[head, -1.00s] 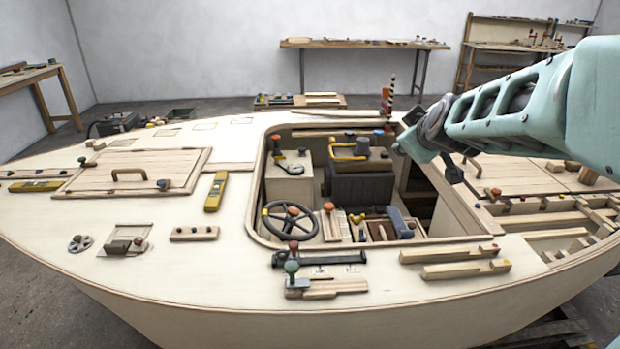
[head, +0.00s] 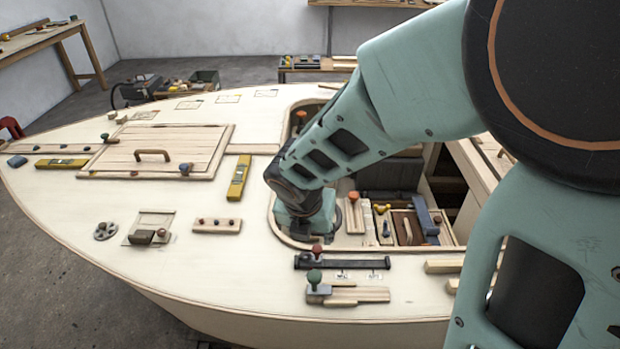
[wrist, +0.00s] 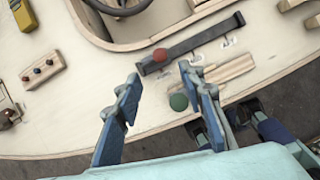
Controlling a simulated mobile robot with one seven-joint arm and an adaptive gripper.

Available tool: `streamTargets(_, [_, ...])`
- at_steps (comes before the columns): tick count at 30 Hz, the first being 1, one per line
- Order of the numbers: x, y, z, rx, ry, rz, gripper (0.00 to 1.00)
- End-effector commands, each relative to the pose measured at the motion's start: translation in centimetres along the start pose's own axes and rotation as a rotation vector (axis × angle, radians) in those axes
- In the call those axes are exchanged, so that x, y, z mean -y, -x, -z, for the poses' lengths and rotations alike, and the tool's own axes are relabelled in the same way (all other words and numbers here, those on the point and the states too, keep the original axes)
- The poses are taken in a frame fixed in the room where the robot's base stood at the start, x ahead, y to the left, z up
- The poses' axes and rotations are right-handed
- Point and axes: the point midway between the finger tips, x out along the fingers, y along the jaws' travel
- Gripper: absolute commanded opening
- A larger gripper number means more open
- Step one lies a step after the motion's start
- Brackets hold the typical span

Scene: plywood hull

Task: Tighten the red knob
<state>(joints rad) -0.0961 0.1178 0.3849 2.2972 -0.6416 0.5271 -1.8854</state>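A red knob (head: 317,250) stands on a dark slotted bar (head: 365,263) on the deck, just in front of the cockpit opening. It also shows in the wrist view (wrist: 160,55), just beyond the fingertips. My gripper (wrist: 159,75) is open and empty, with its two blue fingers pointing towards the knob and bar. A green knob (wrist: 178,102) on a wooden slide shows between the fingers in the wrist view, next to the right one. In the head view my arm reaches over the cockpit and hides the fingers.
The green knob (head: 315,277) stands close in front of the red one. A steering wheel (wrist: 118,5) lies beyond the bar. A wooden strip with small knobs (head: 217,226) is to the left. Another orange-red knob (head: 353,196) is in the cockpit. Open deck lies between the strip and bar.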

Motion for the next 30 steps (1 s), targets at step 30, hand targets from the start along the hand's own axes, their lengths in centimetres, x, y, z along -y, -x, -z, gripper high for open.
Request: streamTargets(30, [-0.1,-9.8,0.0,-0.001,-0.006,-0.003,0.29])
